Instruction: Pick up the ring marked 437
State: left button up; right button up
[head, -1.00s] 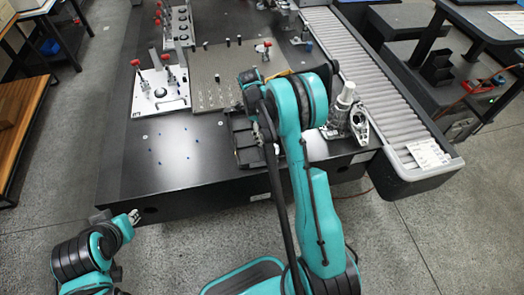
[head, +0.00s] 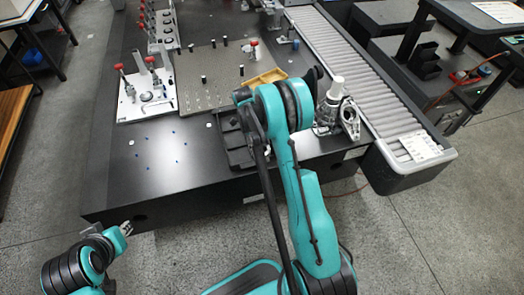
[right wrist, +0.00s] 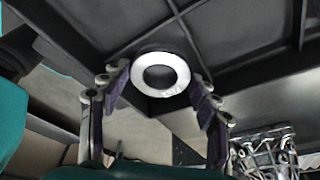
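A pale metal ring (right wrist: 160,74) shows in the right wrist view, in a compartment of a dark divided tray (right wrist: 232,62). Faint marks show on its near rim, but I cannot read the number. My right gripper (right wrist: 161,80) is open, its fingers either side of the ring with small gaps. In the head view, the black tray (head: 238,158) is at the table's front edge, partly behind my right arm, which hides the right gripper and ring. My left gripper (head: 126,228) is in front of the table's left corner, far from the tray; its fingers are too small to judge.
A metal fixture with a white top (head: 336,88) stands right of my right arm, beside a roller conveyor (head: 372,85). A perforated plate (head: 205,92), a yellow tray (head: 267,78) and a white plate with red-knobbed clamps (head: 132,108) lie farther back. The table's front left is mostly clear.

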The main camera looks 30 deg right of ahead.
jog(key=shift+c, duration=1.4)
jog(key=shift+r, duration=0.1)
